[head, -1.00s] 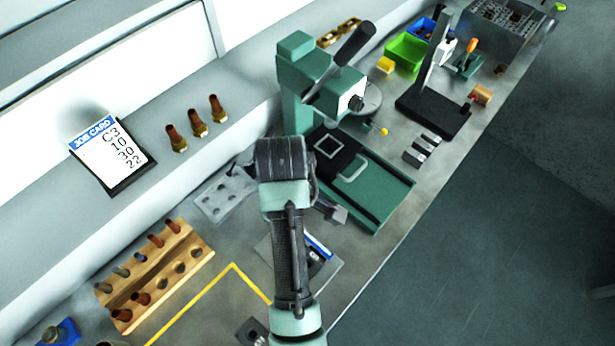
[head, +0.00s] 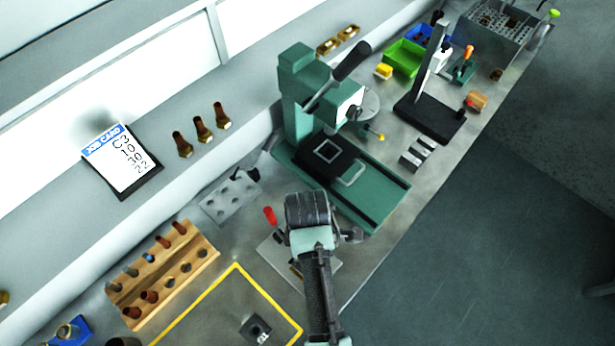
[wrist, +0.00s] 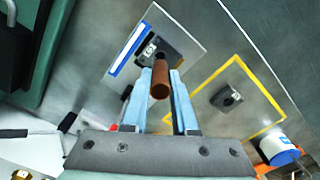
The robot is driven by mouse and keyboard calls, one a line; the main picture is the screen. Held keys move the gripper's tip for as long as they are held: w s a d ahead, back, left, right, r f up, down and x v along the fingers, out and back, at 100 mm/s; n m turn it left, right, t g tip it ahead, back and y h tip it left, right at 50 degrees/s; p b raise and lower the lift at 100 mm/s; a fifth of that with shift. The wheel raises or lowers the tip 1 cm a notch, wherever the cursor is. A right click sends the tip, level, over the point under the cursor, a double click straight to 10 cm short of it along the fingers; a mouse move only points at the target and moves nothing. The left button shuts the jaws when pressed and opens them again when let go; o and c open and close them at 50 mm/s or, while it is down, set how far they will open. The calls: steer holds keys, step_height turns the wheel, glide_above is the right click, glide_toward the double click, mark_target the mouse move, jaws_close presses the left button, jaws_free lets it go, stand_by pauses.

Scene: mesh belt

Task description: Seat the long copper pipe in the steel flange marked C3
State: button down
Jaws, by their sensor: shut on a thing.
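My gripper (wrist: 163,95) is shut on a copper pipe (wrist: 161,80), which stands out between its two pale blue fingers in the wrist view. In the head view my gripper (head: 312,225) is over a grey plate (head: 270,252), and its fingers and the pipe are hidden. Just beyond the pipe in the wrist view, a dark flange (wrist: 168,52) with a small white label sits on the plate. I cannot tell whether the pipe touches it. A second dark labelled flange (wrist: 228,98) sits inside a yellow outline, also seen in the head view (head: 256,328). Neither label is clearly readable.
A green press (head: 345,150) stands behind my gripper. A red handle (head: 270,215) rises beside the plate. A wooden rack (head: 165,275) of short pipes lies left, near a grey holed block (head: 230,200). A job card (head: 120,160) and several copper fittings are on the ledge.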

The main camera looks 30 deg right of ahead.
steer(key=shift+f, duration=1.9)
steer(key=shift+f, duration=0.2)
steer(key=c, duration=0.7)
jaws_free()
steer(key=shift+r, duration=0.1)
step_height(320, 180, up, 12)
steer(key=shift+r+b, duration=0.15)
steer(key=shift+b, duration=0.15)
